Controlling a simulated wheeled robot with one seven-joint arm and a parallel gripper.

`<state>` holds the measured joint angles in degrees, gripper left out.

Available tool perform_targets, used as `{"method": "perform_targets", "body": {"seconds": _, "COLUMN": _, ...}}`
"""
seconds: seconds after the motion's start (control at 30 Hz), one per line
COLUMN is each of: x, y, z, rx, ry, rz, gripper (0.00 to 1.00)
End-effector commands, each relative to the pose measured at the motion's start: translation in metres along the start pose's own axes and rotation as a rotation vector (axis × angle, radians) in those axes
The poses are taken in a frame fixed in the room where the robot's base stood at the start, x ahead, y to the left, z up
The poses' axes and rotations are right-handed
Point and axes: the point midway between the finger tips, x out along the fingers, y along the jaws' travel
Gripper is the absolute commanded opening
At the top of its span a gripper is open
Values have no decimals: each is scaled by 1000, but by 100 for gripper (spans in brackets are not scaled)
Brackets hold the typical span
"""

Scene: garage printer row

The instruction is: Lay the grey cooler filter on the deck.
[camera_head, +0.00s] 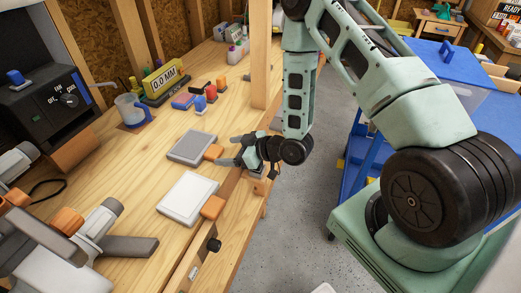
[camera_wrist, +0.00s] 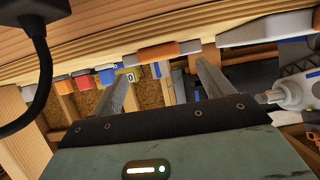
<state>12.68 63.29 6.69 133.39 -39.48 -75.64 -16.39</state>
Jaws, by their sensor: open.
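The grey cooler filter (camera_head: 192,147) is a flat grey slab with an orange tab (camera_head: 214,152) facing the bench's front edge. It lies on the wooden bench. In the wrist view, an orange piece with grey ends (camera_wrist: 157,53) shows ahead of my fingers, apparently this filter's tab side. My gripper (camera_head: 231,152) is open, just right of the tab; its two fingers also show in the wrist view (camera_wrist: 161,75), with nothing held. Whether the fingers touch the tab is unclear. I cannot tell which surface is the deck.
A white slab (camera_head: 186,195) with an orange tab lies nearer on the bench. Behind are a yellow 0.0 MM display (camera_head: 165,79), a clear jug (camera_head: 130,108) and small coloured blocks. A wooden post (camera_head: 260,55) rises beyond my gripper. A blue cart (camera_head: 440,65) stands right.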

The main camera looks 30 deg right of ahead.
Motion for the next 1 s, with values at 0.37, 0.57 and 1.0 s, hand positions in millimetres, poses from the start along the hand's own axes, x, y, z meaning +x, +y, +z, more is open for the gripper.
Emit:
{"method": "perform_targets", "body": {"seconds": 0.37, "x": -92, "y": 1, "z": -2, "rx": 4, "ry": -2, "rz": 4, "gripper": 80}}
{"method": "perform_targets", "body": {"seconds": 0.57, "x": -117, "y": 0, "z": -4, "rx": 3, "ry": -1, "rz": 1, "gripper": 80}}
{"method": "perform_targets", "body": {"seconds": 1.0, "x": -126, "y": 0, "z": 0, "rx": -2, "ry": -1, "rz": -1, "gripper": 80}}
